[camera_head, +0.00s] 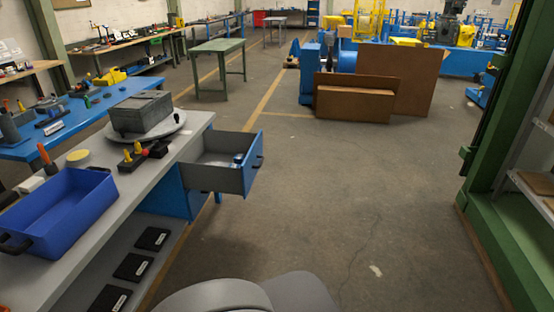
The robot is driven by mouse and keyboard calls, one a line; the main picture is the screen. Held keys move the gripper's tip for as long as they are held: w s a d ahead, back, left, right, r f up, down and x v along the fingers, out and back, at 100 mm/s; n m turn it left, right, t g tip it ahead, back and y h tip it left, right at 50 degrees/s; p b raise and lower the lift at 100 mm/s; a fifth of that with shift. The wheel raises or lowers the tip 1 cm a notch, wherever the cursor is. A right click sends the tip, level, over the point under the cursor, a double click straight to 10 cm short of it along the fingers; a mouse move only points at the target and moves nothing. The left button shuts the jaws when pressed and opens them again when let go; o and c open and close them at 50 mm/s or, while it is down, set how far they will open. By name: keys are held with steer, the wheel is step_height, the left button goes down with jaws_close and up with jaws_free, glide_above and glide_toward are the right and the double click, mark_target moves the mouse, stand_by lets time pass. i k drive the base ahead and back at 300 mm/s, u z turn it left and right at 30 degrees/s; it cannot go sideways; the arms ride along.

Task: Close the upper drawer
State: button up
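The upper drawer (222,178) is pulled out from the right side of the grey workbench (186,142), under its top. It has grey walls and a blue front (253,164) with a small dark handle. A small pale, bluish object (238,159) lies inside it, too small to make out. A blue cabinet panel (172,192) shows below and beside the drawer. My gripper is not in view; only smooth grey parts, likely my own body, show at the bottom edge.
A blue bin (62,210), a grey box (141,112) on a round plate and small tools stand on the bench. The floor (330,200) right of the drawer is clear. A green frame (505,150) stands at the right; brown boxes (353,104) stand further back.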

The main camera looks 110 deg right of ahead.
mark_target(203, 165)
steer(key=k, duration=1.45)
steer(key=z, duration=2.75)
steer(key=i, duration=2.3)
steer(key=u, duration=0.4)
